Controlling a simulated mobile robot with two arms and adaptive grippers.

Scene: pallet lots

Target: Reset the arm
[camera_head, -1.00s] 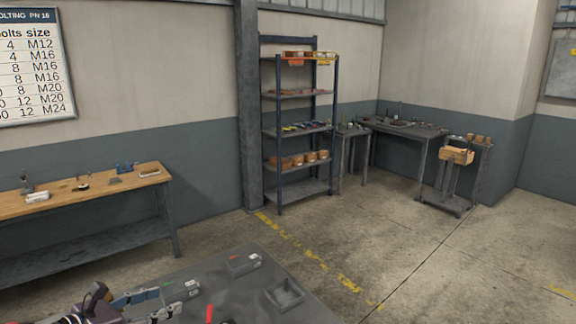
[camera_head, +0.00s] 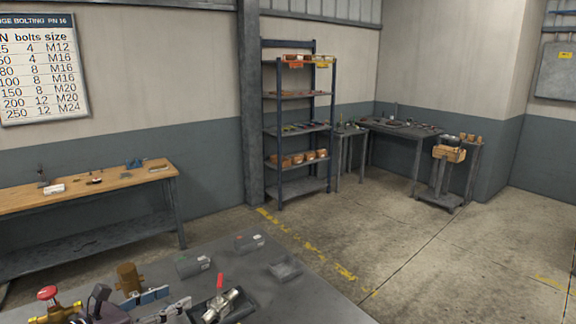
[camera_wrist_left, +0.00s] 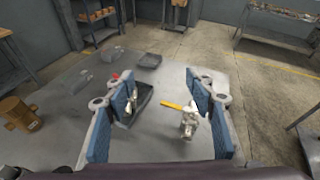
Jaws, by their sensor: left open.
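My left gripper (camera_head: 172,298) is at the bottom left of the head view, over the grey table (camera_head: 335,306). In the left wrist view, its two blue-padded fingers (camera_wrist_left: 160,92) are wide apart with nothing held between them. A metal valve with a red handle (camera_head: 222,304) lies in a dark tray just right of the gripper in the head view. A metal valve with a yellow handle (camera_wrist_left: 188,124) shows near the right finger in the wrist view, partly hidden. My right gripper is not in view.
A brass fitting (camera_head: 128,278) and a red-knobbed brass valve (camera_head: 55,308) are left of the gripper. Small grey bins (camera_head: 192,266) and an empty tray (camera_head: 285,269) sit farther back. A wooden bench (camera_head: 100,187) and shelving (camera_head: 298,130) stand beyond open floor.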

